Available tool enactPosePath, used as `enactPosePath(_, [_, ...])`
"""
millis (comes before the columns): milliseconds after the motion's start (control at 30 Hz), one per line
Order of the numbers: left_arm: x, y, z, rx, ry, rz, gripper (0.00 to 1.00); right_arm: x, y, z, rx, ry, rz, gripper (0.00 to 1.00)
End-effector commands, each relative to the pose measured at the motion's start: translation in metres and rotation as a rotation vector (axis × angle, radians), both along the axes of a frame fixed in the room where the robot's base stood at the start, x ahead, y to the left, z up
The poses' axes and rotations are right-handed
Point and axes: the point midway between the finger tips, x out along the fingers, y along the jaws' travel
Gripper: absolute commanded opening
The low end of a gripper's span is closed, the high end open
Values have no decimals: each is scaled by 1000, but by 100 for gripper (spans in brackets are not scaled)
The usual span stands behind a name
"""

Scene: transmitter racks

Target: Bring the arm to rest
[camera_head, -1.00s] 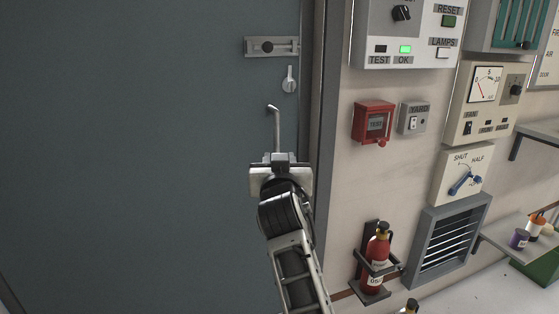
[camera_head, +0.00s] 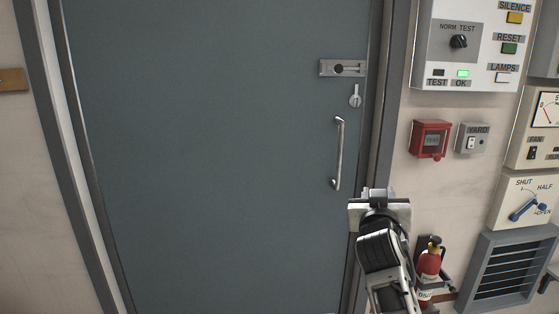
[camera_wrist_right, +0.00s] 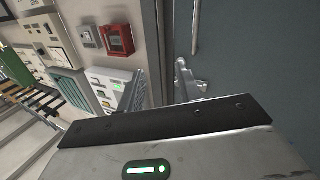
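My right gripper (camera_head: 378,192) stands in front of the right edge of the grey door (camera_head: 215,150) in the head view, low and to the right of the door handle (camera_head: 339,153). In the right wrist view its two fingers (camera_wrist_right: 160,72) are spread apart with nothing between them. The handle also shows in the wrist view (camera_wrist_right: 196,28), clear of the fingers. My left gripper is in neither view.
The door has a bolt (camera_head: 343,68) and a small latch (camera_head: 355,96). Right of it are a white control panel (camera_head: 464,50), a red box (camera_head: 430,139), a fire extinguisher (camera_head: 429,264) and a vent (camera_head: 505,268). The door's front is clear to the left.

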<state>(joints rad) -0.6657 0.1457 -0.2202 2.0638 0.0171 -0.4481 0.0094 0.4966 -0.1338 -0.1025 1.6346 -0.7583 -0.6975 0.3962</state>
Motion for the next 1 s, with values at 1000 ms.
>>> enactPosePath(1000, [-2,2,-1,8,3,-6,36,-24,-350,12,-610,248,-332,35])
